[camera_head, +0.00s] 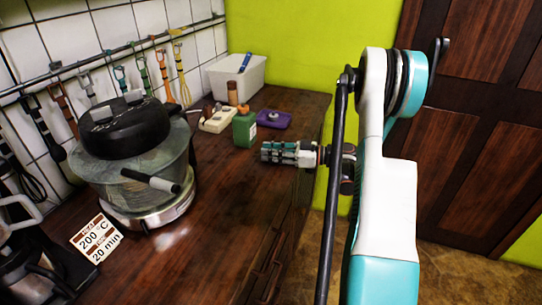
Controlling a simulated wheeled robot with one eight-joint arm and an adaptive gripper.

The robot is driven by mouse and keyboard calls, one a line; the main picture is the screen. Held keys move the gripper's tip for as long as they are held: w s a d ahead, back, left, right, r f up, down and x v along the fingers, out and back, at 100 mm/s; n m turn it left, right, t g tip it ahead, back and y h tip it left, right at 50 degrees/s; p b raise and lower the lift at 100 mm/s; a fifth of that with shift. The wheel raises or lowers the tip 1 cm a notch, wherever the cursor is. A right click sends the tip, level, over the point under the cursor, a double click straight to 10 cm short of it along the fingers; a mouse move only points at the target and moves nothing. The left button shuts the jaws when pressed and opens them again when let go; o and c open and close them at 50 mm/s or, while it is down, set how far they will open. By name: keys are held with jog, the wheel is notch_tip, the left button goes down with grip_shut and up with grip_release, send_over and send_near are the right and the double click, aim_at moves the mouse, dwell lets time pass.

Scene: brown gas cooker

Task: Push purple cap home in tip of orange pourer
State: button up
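A green bottle (245,130) stands upright near the back of the wooden counter. A small orange piece (243,109), perhaps the orange pourer, shows at its top; its tip is too small to make out. A flat purple thing (273,119) with a pale spot lies just right of and behind the bottle. I cannot tell whether it is the purple cap or something that holds it. My gripper (265,152) points left over the counter's right part, in front of the bottle and apart from it in the picture. Its fingers are seen from the side, so their opening and anything between them are unclear.
A cream block (217,121) with small brown pieces stands left of the bottle. A white bin (236,77) is at the back. A large pot (137,160) fills the left, with a sign (98,238) in front. The counter's front middle is clear.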

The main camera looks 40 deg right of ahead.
dwell(0.3)
notch_tip(320, 180, up, 20)
jog(key=p, duration=0.7)
grip_shut()
